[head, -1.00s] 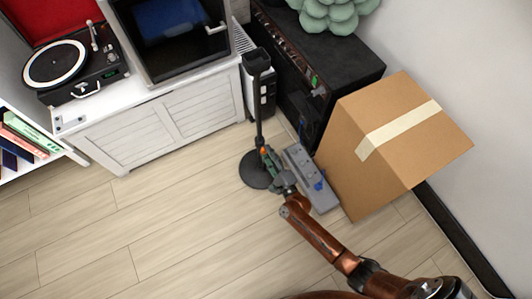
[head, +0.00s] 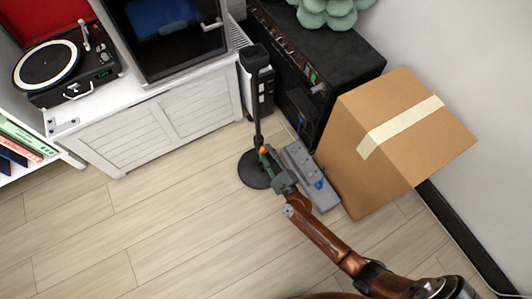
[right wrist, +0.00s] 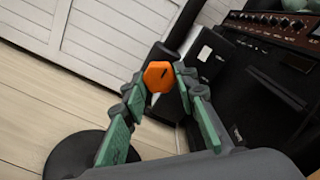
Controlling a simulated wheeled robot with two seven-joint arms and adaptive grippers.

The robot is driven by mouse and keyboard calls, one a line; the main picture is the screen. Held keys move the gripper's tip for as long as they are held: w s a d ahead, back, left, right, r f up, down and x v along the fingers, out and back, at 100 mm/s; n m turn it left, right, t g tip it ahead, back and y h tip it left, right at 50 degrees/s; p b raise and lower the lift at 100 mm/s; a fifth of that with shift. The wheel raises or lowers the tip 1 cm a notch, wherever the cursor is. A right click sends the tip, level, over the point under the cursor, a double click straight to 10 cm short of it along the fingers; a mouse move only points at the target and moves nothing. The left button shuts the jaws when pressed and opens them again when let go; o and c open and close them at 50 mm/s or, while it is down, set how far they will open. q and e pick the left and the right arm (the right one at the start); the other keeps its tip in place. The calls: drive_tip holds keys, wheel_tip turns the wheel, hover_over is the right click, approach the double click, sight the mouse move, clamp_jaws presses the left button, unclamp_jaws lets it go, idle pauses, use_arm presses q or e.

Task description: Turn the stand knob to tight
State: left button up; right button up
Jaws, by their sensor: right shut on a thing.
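The stand (head: 258,115) is a thin black upright pole on a round black base (head: 248,174). Its orange knob (head: 264,149) sits low on the pole, and it also shows in the right wrist view (right wrist: 158,76) with a dark mark on its face. My right gripper (head: 266,154), with green-padded fingers, is shut on the knob, one fingertip on each side in the right wrist view (right wrist: 160,82). I cannot read any tight or loose marking. My left gripper is not in view.
A grey power strip (head: 310,178) lies on the floor close to the right of my gripper. A cardboard box (head: 350,180) and a black amplifier (head: 345,60) stand beyond it. A white cabinet (head: 150,130) is behind left. The wooden floor at left is clear.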

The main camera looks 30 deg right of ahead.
drive_tip(key=shift+f, duration=0.15)
drive_tip(key=o, duration=1.2)
drive_tip(key=shift+c, duration=0.2)
drive_tip(key=shift+s, duration=0.15)
drive_tip(key=s, duration=1.1)
drive_tip(key=shift+s+d, duration=0.2)
drive_tip(key=shift+s, duration=0.2)
